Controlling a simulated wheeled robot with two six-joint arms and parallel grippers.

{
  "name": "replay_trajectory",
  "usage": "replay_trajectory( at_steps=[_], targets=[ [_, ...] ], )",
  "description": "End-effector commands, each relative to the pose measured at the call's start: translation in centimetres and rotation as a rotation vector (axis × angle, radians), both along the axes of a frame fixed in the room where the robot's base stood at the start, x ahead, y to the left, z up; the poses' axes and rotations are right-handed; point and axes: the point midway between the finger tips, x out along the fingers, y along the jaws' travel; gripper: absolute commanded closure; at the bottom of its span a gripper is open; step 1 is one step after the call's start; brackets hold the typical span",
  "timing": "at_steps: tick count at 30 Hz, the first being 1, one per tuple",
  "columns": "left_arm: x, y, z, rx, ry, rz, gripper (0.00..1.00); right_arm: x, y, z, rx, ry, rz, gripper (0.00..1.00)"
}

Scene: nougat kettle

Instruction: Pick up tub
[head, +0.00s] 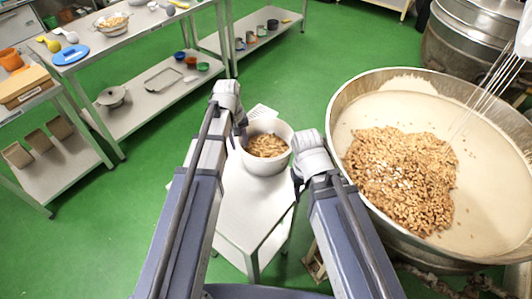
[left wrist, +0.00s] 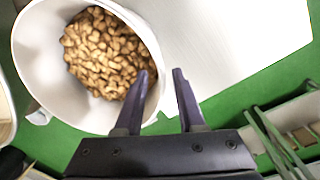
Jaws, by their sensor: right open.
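The tub (head: 258,165) is a white round container of brown nuts (head: 267,145), upright on a small white table. It also shows at the upper left of the left wrist view (left wrist: 38,60). My left gripper (head: 240,130) is at the tub's left side in the head view. In the left wrist view its jaws (left wrist: 161,78) are apart, one fingertip over the tub's inside and the other outside the rim. I cannot tell whether either touches the wall. My right gripper (head: 297,184) is open and empty at the tub's right side; its fingertips are partly hidden.
A large kettle (head: 340,110) of pale mass and nuts, with a wire whisk (head: 490,90), stands close on the right. The white table (head: 240,205) is bare in front of the tub. Shelves (head: 150,90) with kitchenware stand back left. Green floor lies between.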

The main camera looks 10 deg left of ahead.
Motion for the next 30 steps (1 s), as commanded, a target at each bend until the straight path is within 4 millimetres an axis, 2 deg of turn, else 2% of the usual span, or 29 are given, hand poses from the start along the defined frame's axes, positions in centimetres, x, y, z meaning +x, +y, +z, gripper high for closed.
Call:
replay_trajectory(
  at_steps=[5,18,26,30],
  targets=[
    [0.0,0.0,-0.4,0.0,0.0,0.0,0.61,0.0,0.0,-0.4,0.0,0.0,0.0,0.5],
    [0.4,-0.3,-5.1,0.0,0.0,-0.001,0.61,0.0,0.0,-5.1,0.0,0.0,0.0,0.5],
    [0.4,-0.4,-5.0,0.0,0.0,-0.001,0.61,0.0,0.0,-5.0,0.0,0.0,0.0,0.5],
    [0.4,-0.4,-5.0,0.0,0.0,-0.001,0.74,0.0,0.0,-5.0,0.0,0.0,0.0,0.5]
  ],
)
